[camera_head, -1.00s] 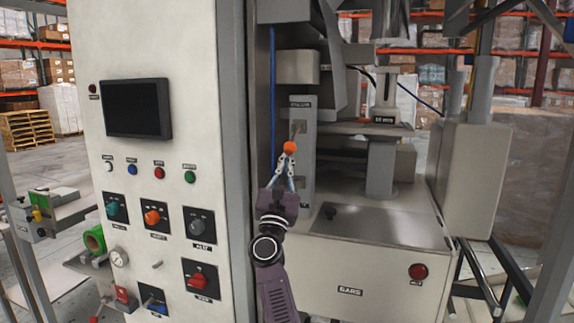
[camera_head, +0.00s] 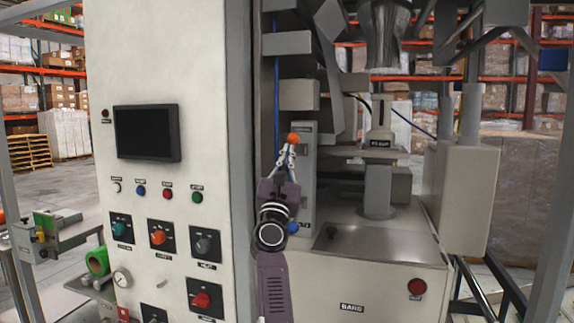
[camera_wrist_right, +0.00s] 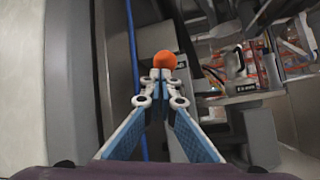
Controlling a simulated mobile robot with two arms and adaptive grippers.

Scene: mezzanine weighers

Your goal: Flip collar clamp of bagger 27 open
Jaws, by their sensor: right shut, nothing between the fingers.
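A lever with an orange ball knob (camera_head: 293,138) is at the upper part of a narrow grey panel (camera_head: 307,165) on the machine. It looks like the collar clamp, but the label above it is too small to read. My right gripper (camera_head: 287,152) is shut and empty, with its fingertips just under the ball, touching or almost touching it. The right wrist view also shows the orange ball (camera_wrist_right: 164,60) right at the closed fingertips (camera_wrist_right: 160,78). The lever's shaft is mostly hidden behind the ball and fingers. My left gripper is out of view.
A control cabinet (camera_head: 205,110) with a screen, switches and buttons stands close on the left. A blue knob (camera_head: 293,228) sits lower on the panel, beside my wrist. A steel tray (camera_head: 385,243) and a round column (camera_head: 378,195) are to the right.

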